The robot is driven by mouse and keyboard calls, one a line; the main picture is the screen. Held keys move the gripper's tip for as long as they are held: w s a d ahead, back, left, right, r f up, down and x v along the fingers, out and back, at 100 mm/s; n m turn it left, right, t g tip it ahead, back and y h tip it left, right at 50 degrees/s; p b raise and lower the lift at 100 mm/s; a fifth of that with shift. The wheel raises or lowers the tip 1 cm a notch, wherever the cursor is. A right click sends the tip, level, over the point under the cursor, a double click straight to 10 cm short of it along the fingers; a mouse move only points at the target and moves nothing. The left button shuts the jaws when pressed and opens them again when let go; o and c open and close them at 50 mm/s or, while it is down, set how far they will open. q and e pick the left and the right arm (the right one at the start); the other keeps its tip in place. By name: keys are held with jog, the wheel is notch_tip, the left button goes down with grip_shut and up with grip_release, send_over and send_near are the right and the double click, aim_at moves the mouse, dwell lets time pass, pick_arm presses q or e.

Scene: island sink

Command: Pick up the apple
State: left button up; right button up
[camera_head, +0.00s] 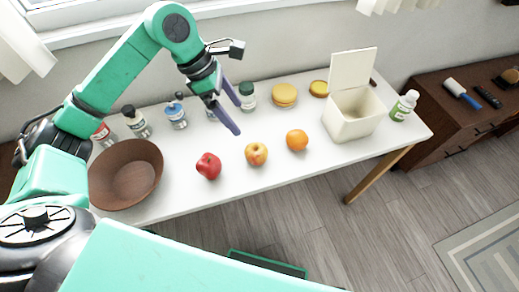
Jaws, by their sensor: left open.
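A red apple (208,166) sits on the white table (240,194), near its front edge. A second, yellow-red apple (256,154) sits to its right, and an orange (297,140) lies further right. My left gripper (233,120) is open and empty, its purple fingers pointing down over the table, above and behind the two apples. It is apart from the fruit. My right gripper does not show in this view.
A brown bowl (126,174) stands at the table's left end. Several bottles and jars line the back. A cream box (354,116) with its lid raised and a green-white bottle (404,105) stand at the right. A brown cabinet (458,125) is beyond.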

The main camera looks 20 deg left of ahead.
pick_arm(q)
jog(key=b, duration=0.3)
send_near(252, 148)
jog(key=r, duration=0.2)
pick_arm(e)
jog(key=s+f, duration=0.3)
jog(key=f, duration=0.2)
pick_arm(q)
jog(key=p+x, duration=0.2)
jog(key=x, duration=0.3)
jog(key=shift+s+d, duration=0.1)
jog(key=shift+s, duration=0.05)
jog(key=p+x, duration=0.1)
jog(key=x, duration=0.2)
jog(key=p+x, duration=0.1)
jog(key=x, duration=0.4)
jog(key=shift+a+f+p, duration=0.25)
jog(key=shift+f+p, duration=0.15)
jog(key=shift+f, duration=0.05)
jog(key=shift+d+f, duration=0.1)
jog(key=shift+f, duration=0.3)
jog(key=c, duration=1.3)
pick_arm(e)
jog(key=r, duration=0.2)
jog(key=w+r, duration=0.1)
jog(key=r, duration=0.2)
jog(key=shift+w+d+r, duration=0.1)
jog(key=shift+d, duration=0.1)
pick_arm(q)
jog(key=shift+r, duration=0.15)
